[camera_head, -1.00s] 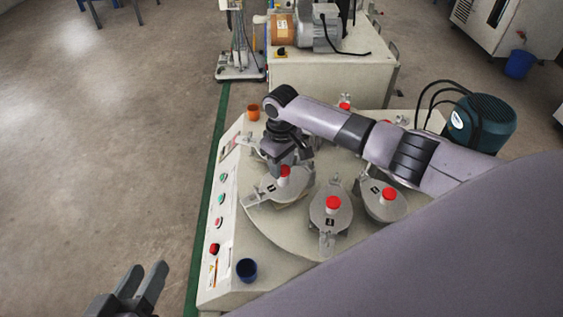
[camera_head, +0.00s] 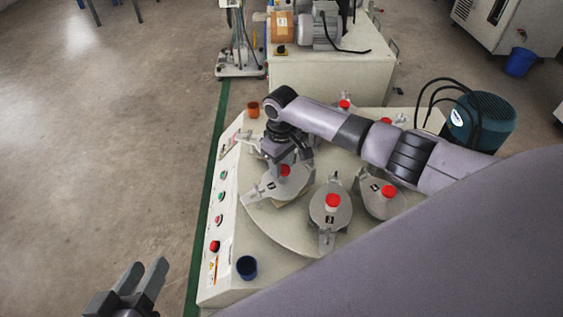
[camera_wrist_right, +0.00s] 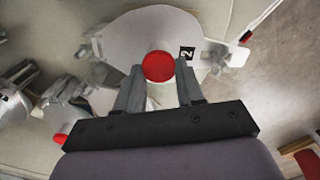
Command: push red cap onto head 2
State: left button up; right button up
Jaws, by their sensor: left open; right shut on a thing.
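Head 2 (camera_head: 271,186) is a grey metal plate with a black label on the machine's round table. It also shows in the right wrist view (camera_wrist_right: 130,38), where its label reads "2". The red cap (camera_head: 285,170) sits at the middle of head 2; in the right wrist view the cap (camera_wrist_right: 158,66) shows as a red disc between the fingertips. My right gripper (camera_head: 287,163) is shut on the red cap from above. Whether the cap is fully seated is hidden. My left gripper (camera_head: 141,281) is open and empty at the lower left, off the machine.
Other heads with red caps, such as one at the front (camera_head: 332,203) and one to the right (camera_head: 388,192), stand close by. Open floor lies to the left.

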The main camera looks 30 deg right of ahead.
jog(key=shift+f, duration=0.3)
dwell(0.5)
dwell(0.3)
jog(key=o, duration=1.6)
jog(key=shift+c, duration=0.2)
